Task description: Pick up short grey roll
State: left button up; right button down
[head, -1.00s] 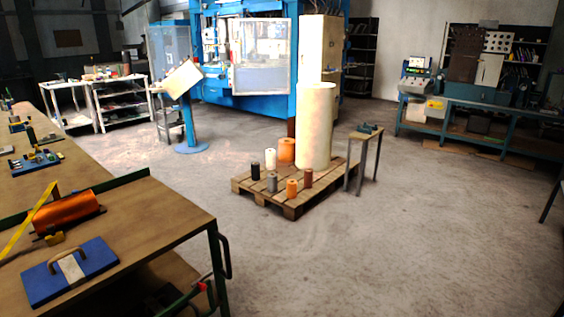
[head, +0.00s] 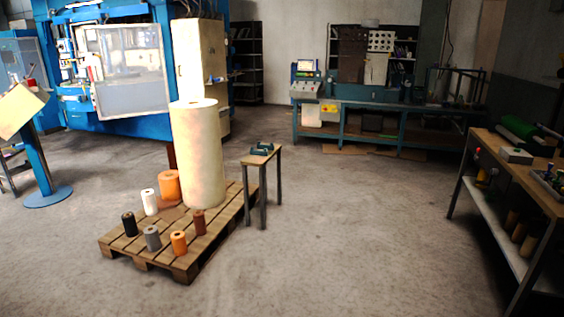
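The short grey roll (head: 152,238) stands upright on the front part of a wooden pallet (head: 190,262), left of centre in the head view. A black roll (head: 129,224) stands to its left and a short orange roll (head: 179,243) to its right. A white roll (head: 149,202), a brown roll (head: 199,222) and a larger orange roll (head: 168,186) stand behind it. A tall cream roll (head: 197,155) rises at the back of the pallet. Neither of my grippers is in view.
A small narrow table (head: 262,157) stands right beside the pallet. A workbench (head: 535,178) stands at the right edge, and a teal bench (head: 372,117) stands at the back. A blue machine (head: 120,60) is behind the pallet. The floor in front and to the right is clear.

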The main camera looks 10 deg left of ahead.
aim_at(150, 233)
jog(key=i+u, duration=0.3)
jog(key=i, duration=0.35)
jog(key=i+l+u, duration=0.2)
jog(key=i+u, duration=0.15)
jog(key=i, duration=0.25)
jog(key=i+j+u, duration=0.1)
jog(key=i+u, duration=0.25)
jog(key=i, duration=0.2)
jog(key=i+u, duration=0.35)
jog(key=i, duration=0.2)
